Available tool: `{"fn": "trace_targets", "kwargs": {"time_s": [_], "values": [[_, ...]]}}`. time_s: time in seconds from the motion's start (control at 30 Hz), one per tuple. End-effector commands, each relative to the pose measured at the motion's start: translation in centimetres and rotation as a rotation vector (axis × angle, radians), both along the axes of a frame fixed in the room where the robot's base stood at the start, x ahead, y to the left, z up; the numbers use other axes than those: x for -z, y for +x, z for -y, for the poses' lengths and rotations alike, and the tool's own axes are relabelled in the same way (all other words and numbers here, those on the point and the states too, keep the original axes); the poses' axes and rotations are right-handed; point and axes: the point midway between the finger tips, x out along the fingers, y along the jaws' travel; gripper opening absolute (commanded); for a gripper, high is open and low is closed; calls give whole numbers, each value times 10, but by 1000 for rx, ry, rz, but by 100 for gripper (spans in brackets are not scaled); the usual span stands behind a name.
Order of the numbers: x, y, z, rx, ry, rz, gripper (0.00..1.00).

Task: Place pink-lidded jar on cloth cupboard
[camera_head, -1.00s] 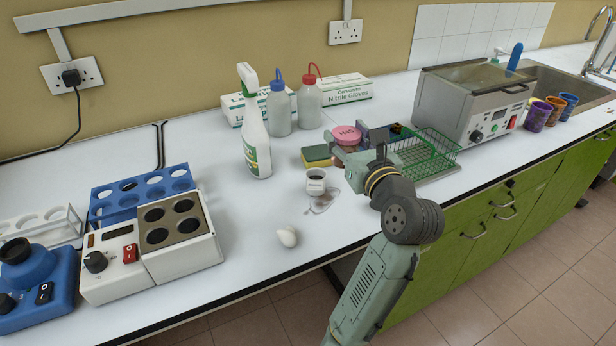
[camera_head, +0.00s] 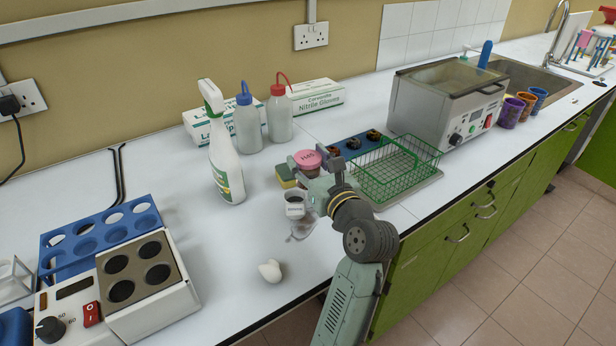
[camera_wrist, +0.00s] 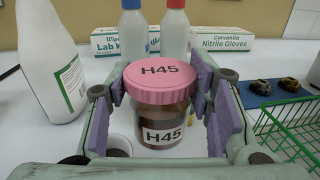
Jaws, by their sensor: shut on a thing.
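The pink-lidded jar (camera_wrist: 160,105) is marked H45 on its lid and label and holds dark brown contents. In the wrist view it stands upright between the purple pads of my gripper (camera_wrist: 160,98), which is shut on it. In the head view the pink lid (camera_head: 307,159) shows above the counter, beside the green wire basket, and my gripper (camera_head: 318,178) partly hides the jar body. I cannot tell whether the jar's base touches the counter. No cloth cupboard can be made out; green cupboards (camera_head: 440,240) are under the counter.
A green wire basket (camera_head: 395,168) stands right of my gripper. A white egg-like object (camera_head: 270,271) lies near the front edge.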

Motion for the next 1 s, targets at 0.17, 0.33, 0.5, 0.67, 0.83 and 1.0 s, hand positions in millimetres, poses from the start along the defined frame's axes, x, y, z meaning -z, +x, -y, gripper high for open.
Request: {"fn": "trace_targets", "kwargs": {"time_s": [0.17,0.33,0.5,0.67,0.83,1.0], "values": [[30,0,0,1,0,0,15],[39,0,0,1,0,0,15],[37,0,0,1,0,0,15],[40,0,0,1,0,-2,15],[40,0,0,1,0,-2,58],[40,0,0,1,-1,-2,67]]}}
